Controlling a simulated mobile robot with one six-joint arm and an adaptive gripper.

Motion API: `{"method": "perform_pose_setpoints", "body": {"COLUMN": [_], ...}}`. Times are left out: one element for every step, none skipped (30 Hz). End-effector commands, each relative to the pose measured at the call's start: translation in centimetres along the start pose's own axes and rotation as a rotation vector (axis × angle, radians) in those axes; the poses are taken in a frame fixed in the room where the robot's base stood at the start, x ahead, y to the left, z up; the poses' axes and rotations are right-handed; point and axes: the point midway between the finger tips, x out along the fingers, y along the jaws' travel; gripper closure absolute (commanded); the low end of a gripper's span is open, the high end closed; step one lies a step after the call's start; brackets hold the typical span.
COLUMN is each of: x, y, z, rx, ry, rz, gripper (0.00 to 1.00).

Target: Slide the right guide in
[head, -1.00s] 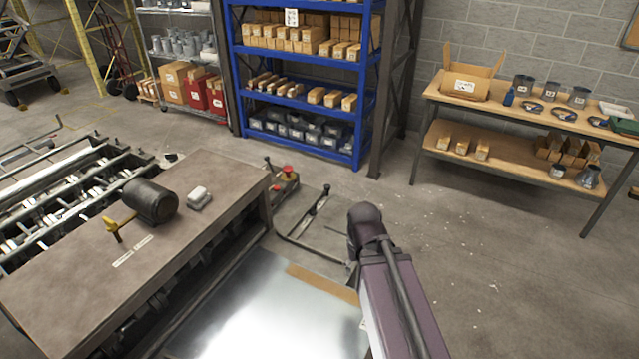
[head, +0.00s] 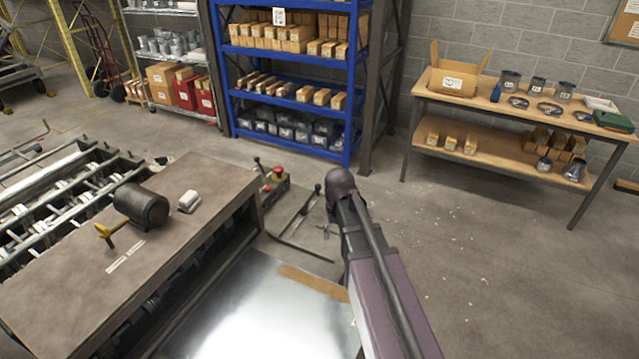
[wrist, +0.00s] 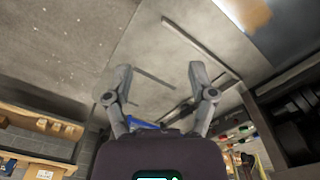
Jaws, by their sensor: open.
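My gripper (wrist: 160,70) is open and empty in the wrist view, its two fingers wide apart over the concrete floor. Dark thin bars (wrist: 200,47) show beyond and between the fingers, apart from them. In the head view, dark bars with upright black-knobbed levers (head: 303,212) stand at the far end of the machine, beside the metal sheet (head: 245,305). I cannot tell for certain which bar is the right guide. My gripper is not visible in the head view; my arm covers the sheet's right side.
The machine's brown-topped housing (head: 130,240) carries a dark motor (head: 141,206) left of the sheet. A red-button box (head: 276,184) stands near the levers. A blue shelf (head: 290,152) and a wooden workbench (head: 470,100) stand behind.

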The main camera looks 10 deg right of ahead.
Motion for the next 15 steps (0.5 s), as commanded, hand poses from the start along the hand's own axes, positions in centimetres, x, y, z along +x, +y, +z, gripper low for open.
{"method": "perform_pose_setpoints", "body": {"x": [-0.7, -0.9, -1.1, -1.3, -1.5, -1.7, -1.9, -2.1, -2.4, -2.5, -2.7, -3.0, -3.1, -3.3, -3.6], "y": [0.1, 0.1, 0.2, 0.3, 0.3, 0.4, 0.5, 0.6, 0.6, 0.7, 0.8, 0.8, 0.9, 0.9, 1.0], "z": [-3.4, -4.7, -6.4, -7.7, -8.9, -10.6, -11.9, -13.2, -14.9, -16.1, -17.4, -19.1, -20.4, -21.6, -23.3], "rx": [-0.008, -0.012, -0.017, -0.021, -0.025, -0.031, -0.036, -0.04, -0.046, -0.05, -0.054, -0.06, -0.065, -0.069, -0.074], "ry": [0.0, 0.0, 0.0, 0.0, 0.0, 0.0, 0.0, 0.0, 0.0, 0.0, 0.0, 0.0, 0.0, 0.0, 0.0], "rz": [0.0, 0.0, 0.0, 0.0, 0.0, 0.0, 0.0, 0.0, 0.0, 0.0, 0.0, 0.0, 0.0, 0.0, 0.0], "gripper": [0.28, 0.28, 0.28, 0.28, 0.28, 0.28, 0.28, 0.28, 0.28, 0.28, 0.28, 0.28, 0.28, 0.28, 0.28]}}
